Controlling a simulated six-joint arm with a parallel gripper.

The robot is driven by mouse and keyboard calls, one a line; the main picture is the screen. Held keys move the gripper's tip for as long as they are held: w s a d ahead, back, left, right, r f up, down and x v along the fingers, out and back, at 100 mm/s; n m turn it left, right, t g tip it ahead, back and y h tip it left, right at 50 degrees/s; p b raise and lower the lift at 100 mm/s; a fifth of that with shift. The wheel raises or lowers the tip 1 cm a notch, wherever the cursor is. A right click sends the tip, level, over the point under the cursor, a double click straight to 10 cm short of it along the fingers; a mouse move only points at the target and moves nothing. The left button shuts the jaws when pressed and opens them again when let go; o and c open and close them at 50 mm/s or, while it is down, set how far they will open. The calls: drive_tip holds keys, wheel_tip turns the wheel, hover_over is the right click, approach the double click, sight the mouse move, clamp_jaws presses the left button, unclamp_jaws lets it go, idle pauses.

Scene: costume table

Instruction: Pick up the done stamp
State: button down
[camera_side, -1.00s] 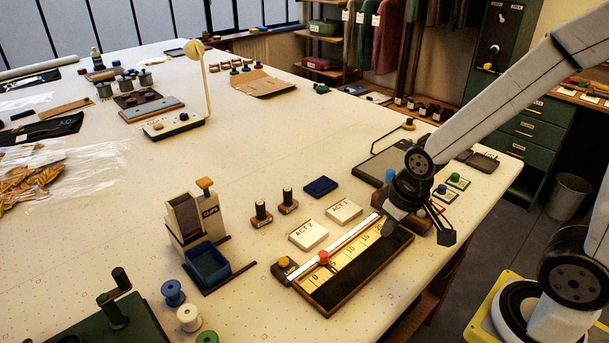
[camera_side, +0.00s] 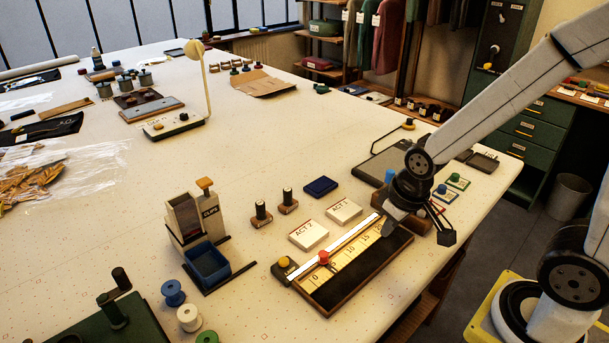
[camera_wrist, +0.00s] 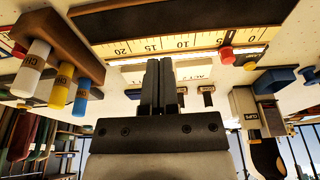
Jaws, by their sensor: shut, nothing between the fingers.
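Two stamps with dark upright handles and brown bases stand on the table in the side view, a left one (camera_side: 262,215) and a right one (camera_side: 288,203). Their labels are too small to read, so I cannot tell which is the done stamp. In the wrist view, small brown labelled blocks (camera_wrist: 208,89) beyond my fingers look like the stamp bases. My gripper (camera_side: 389,227) is shut and empty above the right end of the ruler tray, to the right of both stamps and apart from them. Its closed fingers (camera_wrist: 160,66) show in the wrist view.
The ruler tray (camera_side: 365,272) with a red knob lies in front of the stamps. Two white ACT cards (camera_side: 309,234) lie between. A dark blue pad (camera_side: 320,187) sits behind the right stamp. A clips dispenser (camera_side: 187,218) with a blue bin stands left. The table behind is mostly clear.

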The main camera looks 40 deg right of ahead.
drive_tip(key=c, duration=1.3)
unclamp_jaws()
drive_tip(key=o, duration=1)
drive_tip(key=w+a+r+n, duration=0.1)
drive_tip(key=w+a+n, duration=0.1)
drive_tip(key=w, duration=0.5)
drive_tip(key=w+a+r+n, duration=0.1)
drive_tip(key=w+a+n, duration=0.1)
drive_tip(key=w, duration=0.6)
drive_tip(key=n+g+y, duration=0.1)
drive_tip(key=n, duration=0.3)
hover_over(260, 202)
drive_tip(key=shift+s+d, duration=0.35)
drive_tip(key=shift+f, duration=0.15)
drive_tip(key=shift+w+a+f, duration=0.1)
drive_tip(key=shift+f, duration=1.1)
